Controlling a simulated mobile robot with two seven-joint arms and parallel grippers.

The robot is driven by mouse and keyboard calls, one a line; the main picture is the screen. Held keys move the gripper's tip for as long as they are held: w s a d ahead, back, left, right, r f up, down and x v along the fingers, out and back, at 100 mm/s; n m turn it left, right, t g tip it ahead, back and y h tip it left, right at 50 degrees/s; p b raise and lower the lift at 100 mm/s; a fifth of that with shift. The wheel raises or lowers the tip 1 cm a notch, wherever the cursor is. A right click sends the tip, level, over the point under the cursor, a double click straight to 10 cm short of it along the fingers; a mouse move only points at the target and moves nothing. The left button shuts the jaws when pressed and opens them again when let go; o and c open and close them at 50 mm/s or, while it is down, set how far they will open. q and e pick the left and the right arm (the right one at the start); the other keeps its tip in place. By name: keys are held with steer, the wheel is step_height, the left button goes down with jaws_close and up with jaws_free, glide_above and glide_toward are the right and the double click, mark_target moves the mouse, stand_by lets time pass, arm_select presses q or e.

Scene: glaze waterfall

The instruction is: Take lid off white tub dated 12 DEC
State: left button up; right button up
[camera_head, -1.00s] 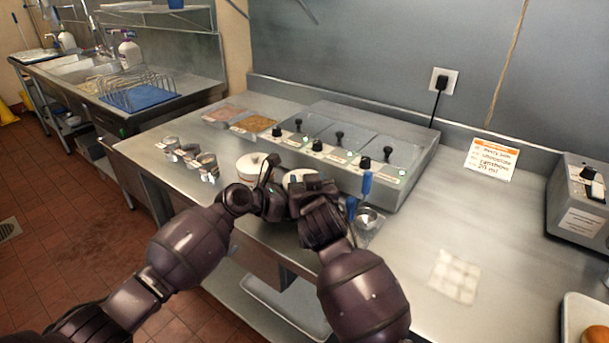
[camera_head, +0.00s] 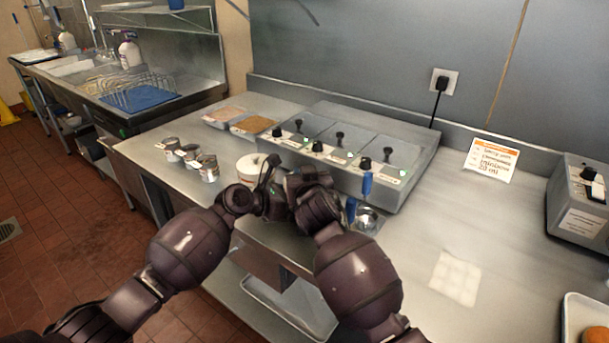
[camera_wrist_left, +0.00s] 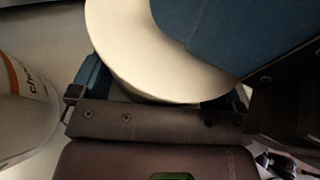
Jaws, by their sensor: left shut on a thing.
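In the left wrist view a white round piece (camera_wrist_left: 150,55), a tub or its lid, sits between the blue-padded fingers of my left gripper (camera_wrist_left: 165,95), which is shut on it. A large blue part covers its right side. In the head view my left gripper (camera_head: 272,203) and right gripper (camera_head: 310,190) are close together at the counter's front edge and hide the piece. My right gripper's fingers are hidden. A white tub (camera_head: 248,168) stands just left of them. A white tub with an orange-edged label (camera_wrist_left: 22,105) is at the left wrist view's left edge. No date is readable.
Several small labelled tins (camera_head: 207,167) stand to the left on the counter. A steel unit with black-knobbed lids (camera_head: 340,150) is behind the grippers. A blue-handled ladle (camera_head: 366,187) and small steel bowl (camera_head: 367,219) are close on the right.

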jaws_close()
steer(key=shift+r, duration=0.7)
steer(key=shift+r, duration=0.4)
steer(key=shift+r, duration=0.1)
steer(key=shift+r, duration=1.95)
arm_select(q)
steer(key=o, duration=0.9)
